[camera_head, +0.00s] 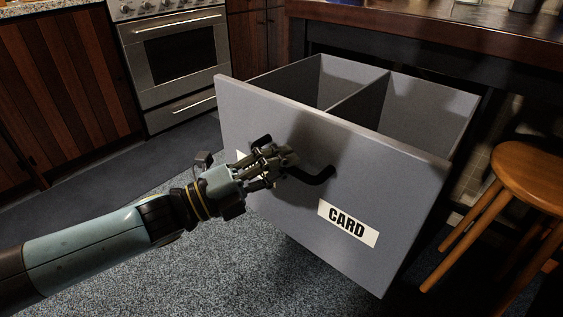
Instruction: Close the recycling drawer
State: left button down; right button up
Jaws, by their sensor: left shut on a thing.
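The grey recycling drawer (408,172) stands pulled out from under the counter. Its open top shows two compartments split by a divider, and the parts I see inside look empty. A white label reading "CARD" (348,223) is on the right of its front; a second label at the left is mostly hidden by my gripper. The black drawer handle (318,177) is on the middle of the front. My left gripper (280,160) is at the handle, shut on it, covering much of its left part. My right gripper is not in view.
A steel oven (180,60) and wood cabinets (60,95) stand at the back left. A dark wood counter (430,28) runs above the drawer. A wooden stool (535,175) stands close to the drawer's right. Grey carpet (240,265) in front is clear.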

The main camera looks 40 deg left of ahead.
aim_at(362, 107)
pick_arm(q)
jog(key=shift+w+f, duration=0.1)
jog(key=shift+f, duration=0.05)
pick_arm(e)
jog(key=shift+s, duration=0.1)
